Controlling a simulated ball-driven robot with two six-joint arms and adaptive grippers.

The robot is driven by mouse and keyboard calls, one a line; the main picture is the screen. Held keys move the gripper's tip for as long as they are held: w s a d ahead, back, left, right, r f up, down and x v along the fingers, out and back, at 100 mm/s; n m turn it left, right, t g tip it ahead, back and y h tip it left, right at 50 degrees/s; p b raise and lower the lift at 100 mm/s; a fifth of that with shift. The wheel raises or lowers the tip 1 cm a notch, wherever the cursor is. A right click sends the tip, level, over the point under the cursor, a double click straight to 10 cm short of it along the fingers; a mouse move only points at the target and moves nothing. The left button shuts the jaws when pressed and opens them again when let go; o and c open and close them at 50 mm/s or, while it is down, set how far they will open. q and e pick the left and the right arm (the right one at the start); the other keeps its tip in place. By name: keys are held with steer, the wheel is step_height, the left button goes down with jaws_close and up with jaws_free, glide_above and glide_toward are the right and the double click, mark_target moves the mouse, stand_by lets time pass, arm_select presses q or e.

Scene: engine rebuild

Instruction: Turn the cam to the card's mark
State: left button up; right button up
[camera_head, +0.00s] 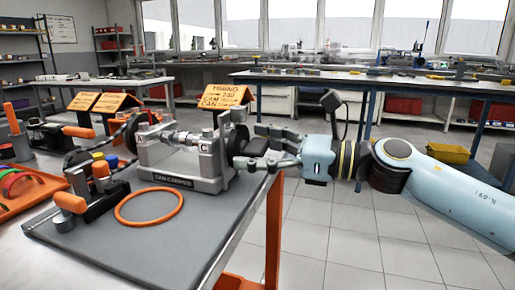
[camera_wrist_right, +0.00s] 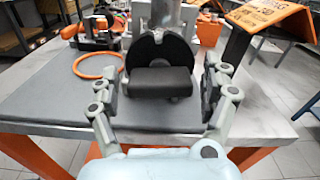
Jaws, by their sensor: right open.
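The grey cam carrier (camera_head: 190,183) stands on a grey mat near the table's right edge. A metal camshaft (camera_head: 183,138) lies across it. A dark disc (camera_head: 236,138) sits at its right end. In the right wrist view, the dark disc (camera_wrist_right: 153,48) carries a black block-shaped grip (camera_wrist_right: 160,83). My right gripper (camera_head: 262,152) is at this end. Its open fingers (camera_wrist_right: 163,92) stand on either side of the grip, with gaps showing. An orange timing card (camera_head: 226,96) stands behind the carrier; its small text is hard to read. My left gripper is not in view.
An orange ring (camera_head: 149,205) lies on the mat. Orange-handled clamps (camera_head: 88,190) stand left of the carrier. More orange cards (camera_head: 115,103) stand behind. An orange tray (camera_head: 30,190) is at far left. Open floor lies right of the table.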

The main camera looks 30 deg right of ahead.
steer(key=shift+c, duration=0.4)
steer(key=c, duration=1.1)
steer(key=shift+r+m+p, duration=0.15)
steer(key=shift+m+p, duration=0.25)
steer(key=shift+p, duration=0.05)
steer(key=shift+m, duration=0.3)
steer(key=o, duration=1.2)
step_height(320, 180, up, 10)
steer(key=shift+f, duration=0.15)
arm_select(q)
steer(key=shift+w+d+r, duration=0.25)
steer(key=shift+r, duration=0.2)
